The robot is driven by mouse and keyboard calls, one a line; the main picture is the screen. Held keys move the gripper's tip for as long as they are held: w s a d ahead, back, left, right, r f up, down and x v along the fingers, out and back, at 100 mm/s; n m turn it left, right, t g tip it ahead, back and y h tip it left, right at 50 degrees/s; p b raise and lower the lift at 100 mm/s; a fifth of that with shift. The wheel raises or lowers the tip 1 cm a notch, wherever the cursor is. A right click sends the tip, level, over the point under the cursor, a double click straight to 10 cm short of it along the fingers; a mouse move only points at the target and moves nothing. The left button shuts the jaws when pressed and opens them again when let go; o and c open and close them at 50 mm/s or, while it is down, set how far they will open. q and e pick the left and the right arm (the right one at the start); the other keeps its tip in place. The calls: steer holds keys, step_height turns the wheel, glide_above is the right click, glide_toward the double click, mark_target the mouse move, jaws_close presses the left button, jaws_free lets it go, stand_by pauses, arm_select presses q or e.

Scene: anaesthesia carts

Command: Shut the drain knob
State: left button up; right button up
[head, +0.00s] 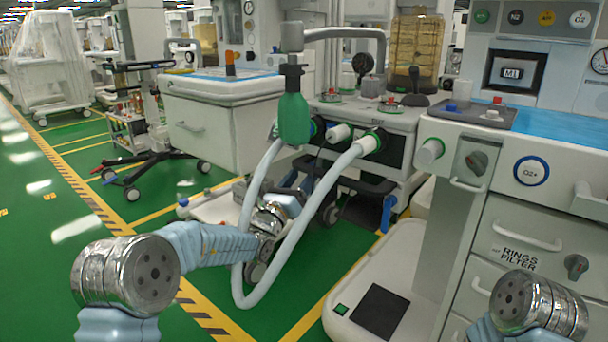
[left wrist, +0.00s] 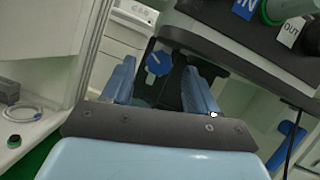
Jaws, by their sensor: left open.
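In the left wrist view a round blue knob (left wrist: 158,63) with a pale mark shows beyond my left gripper (left wrist: 160,82), between its two fingers. It looks like the drain knob, but I see no label on it. It sits below the dark edge of a machine. The gripper is open and empty, with the knob apart from the fingers. In the head view my left arm reaches in behind the looped hoses, and its fingertips are not clear there. I cannot make out the blue knob in that view. My right gripper is out of view; only an arm link shows at bottom right.
Pale looped hoses (head: 328,180) hang in front of my left wrist, below a green bag (head: 293,117). A drawer cart (head: 520,225) stands at right. Green floor is free at left.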

arm_select(q)
steer(key=shift+x, duration=1.1)
steer(key=shift+a, duration=0.1)
steer(key=c, duration=1)
steer(key=m+g+h+b, duration=0.1)
steer(key=m, duration=0.2)
steer(key=m+h+b, duration=0.1)
steer(key=m+h, duration=0.1)
steer(key=m, duration=0.1)
steer(key=shift+w+a+g+b, duration=0.1)
steer(key=shift+g+b, duration=0.25)
steer(key=shift+g, duration=0.05)
steer(key=shift+c, duration=0.2)
steer(key=o, duration=1)
